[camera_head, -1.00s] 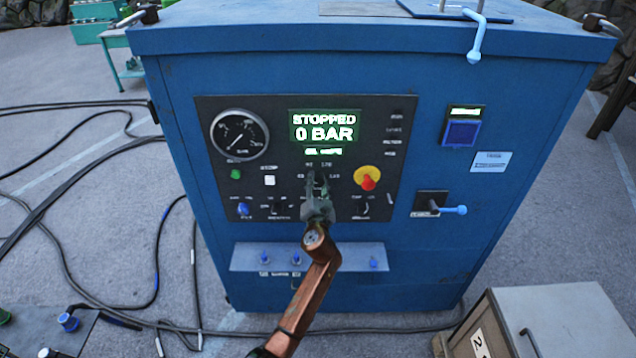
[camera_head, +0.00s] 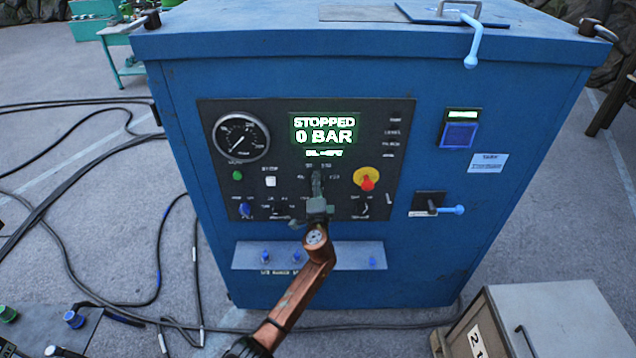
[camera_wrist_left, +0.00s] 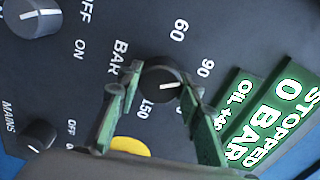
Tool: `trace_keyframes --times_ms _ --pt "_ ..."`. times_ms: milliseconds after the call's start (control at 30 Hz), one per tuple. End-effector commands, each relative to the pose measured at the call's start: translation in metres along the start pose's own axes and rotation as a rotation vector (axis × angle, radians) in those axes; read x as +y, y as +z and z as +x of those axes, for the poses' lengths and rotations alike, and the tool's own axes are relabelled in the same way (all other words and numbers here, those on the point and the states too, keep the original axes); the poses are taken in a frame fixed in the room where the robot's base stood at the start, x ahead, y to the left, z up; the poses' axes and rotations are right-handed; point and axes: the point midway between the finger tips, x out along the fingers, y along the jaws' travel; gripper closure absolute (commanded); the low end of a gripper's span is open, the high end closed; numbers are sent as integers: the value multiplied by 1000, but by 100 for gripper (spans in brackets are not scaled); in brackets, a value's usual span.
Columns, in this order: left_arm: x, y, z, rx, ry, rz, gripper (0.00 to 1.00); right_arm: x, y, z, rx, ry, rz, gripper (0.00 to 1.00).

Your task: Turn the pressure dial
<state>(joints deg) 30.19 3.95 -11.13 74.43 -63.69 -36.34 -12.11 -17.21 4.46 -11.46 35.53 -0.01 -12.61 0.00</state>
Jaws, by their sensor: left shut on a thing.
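The pressure dial (camera_wrist_left: 163,80) is a black round knob with a white pointer line, ringed by printed numbers such as 60, 90 and 150. My left gripper (camera_wrist_left: 160,95) has its two green fingers on either side of the knob and is shut on it. In the head view my left gripper (camera_head: 318,195) covers the dial on the black control panel (camera_head: 395,150). The display (camera_head: 324,129) reads STOPPED, 0 BAR. My right gripper is not in view.
The round gauge (camera_head: 240,136) is at the panel's upper left. A red and yellow button (camera_head: 367,179) sits close right of my gripper. A blue-handled lever (camera_head: 452,210) sticks out farther right. A ledge (camera_head: 340,256) with blue fittings lies below.

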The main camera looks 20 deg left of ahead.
Motion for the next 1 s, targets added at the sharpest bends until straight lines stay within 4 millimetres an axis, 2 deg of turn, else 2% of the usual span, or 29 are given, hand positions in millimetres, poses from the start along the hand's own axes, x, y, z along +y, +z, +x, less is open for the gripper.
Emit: trace_keyframes --times_ms 600,633,867,1000 --pt "2 -1 -1 2 2 44 91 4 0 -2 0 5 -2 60" --pt "2 -1 -1 2 2 44 66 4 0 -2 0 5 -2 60" --pt "1 0 0 1 1 44 50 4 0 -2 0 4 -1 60" --pt "1 0 0 0 1 43 49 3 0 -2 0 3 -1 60"
